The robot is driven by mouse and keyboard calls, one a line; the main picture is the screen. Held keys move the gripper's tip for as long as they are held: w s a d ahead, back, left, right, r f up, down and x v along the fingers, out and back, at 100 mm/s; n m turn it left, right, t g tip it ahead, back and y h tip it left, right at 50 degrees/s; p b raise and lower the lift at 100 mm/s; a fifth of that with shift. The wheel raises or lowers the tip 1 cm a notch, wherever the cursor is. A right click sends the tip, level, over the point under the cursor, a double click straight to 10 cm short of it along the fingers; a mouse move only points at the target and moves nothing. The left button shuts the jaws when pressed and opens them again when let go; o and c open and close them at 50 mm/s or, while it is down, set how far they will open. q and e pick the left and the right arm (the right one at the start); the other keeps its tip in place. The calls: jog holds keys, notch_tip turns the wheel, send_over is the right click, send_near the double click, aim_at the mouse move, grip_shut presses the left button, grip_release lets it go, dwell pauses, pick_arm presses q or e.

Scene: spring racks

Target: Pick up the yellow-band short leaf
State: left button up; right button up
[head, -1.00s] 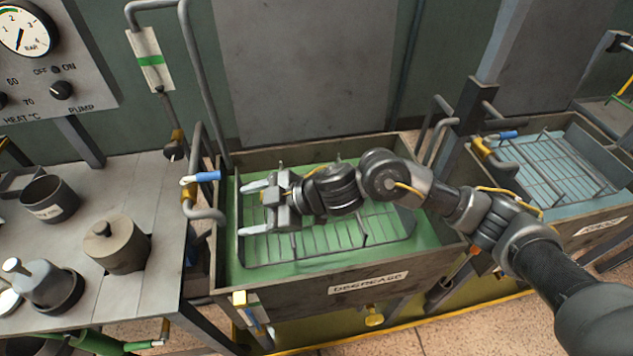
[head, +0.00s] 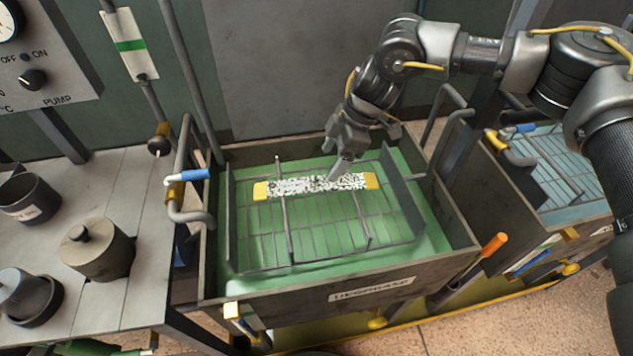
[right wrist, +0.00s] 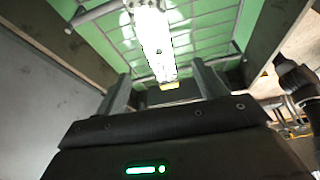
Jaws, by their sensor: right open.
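The short leaf (head: 315,185) with yellow ends lies across the wire rack (head: 300,222) in the green degrease tank (head: 462,218). Its middle is speckled white and dark. My right gripper (head: 345,172) is open, pointing down, at the back of the leaf near its right half; I cannot tell if it touches. In the right wrist view, the leaf (right wrist: 153,40) runs away from the camera, with a yellow end (right wrist: 169,86) close to the space between the open fingers. My left gripper is not in view.
A blue-handled valve (head: 190,177) stands at the tank's left rim. A bench (head: 140,200) with several metal pots is at left. A second tank (head: 575,165) with a rack is at right. An orange-handled tool (head: 494,243) leans by the tank's right corner.

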aim_at(316, 182)
jog(key=shift+x, duration=1.35)
jog(key=p+x, duration=0.2)
jog(key=x, duration=0.2)
jog(key=shift+w+a+f, duration=0.1)
jog(key=shift+a+f, duration=0.05)
jog(key=shift+f, duration=0.2)
jog(key=shift+a+f, duration=0.1)
jog(key=shift+f, duration=0.15)
jog(key=shift+c, duration=0.4)
jog(key=c, duration=1.2)
jog(key=shift+r, duration=0.1)
jog(key=shift+c, duration=0.4)
